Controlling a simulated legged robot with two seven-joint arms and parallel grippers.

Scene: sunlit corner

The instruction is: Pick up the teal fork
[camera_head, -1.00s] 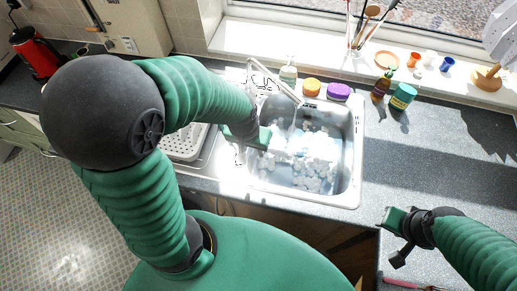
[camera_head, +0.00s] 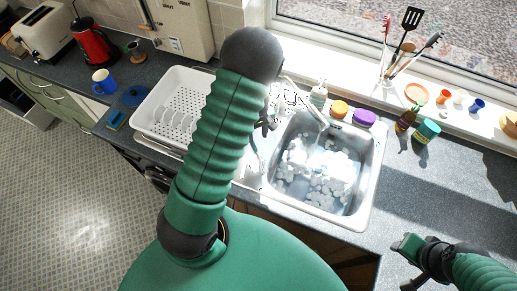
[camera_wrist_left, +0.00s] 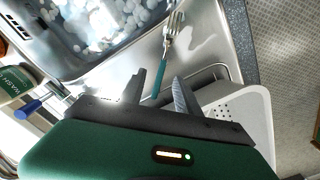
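The teal fork (camera_wrist_left: 166,55) shows in the left wrist view, with metal tines pointing up in the picture and a teal handle reaching down between my fingertips. It lies on the metal sink edge beside the basin. My left gripper (camera_wrist_left: 158,92) is open, its two dark fingers apart on either side of the handle end, with a gap to each.
The sink (camera_head: 362,205) holds foamy water.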

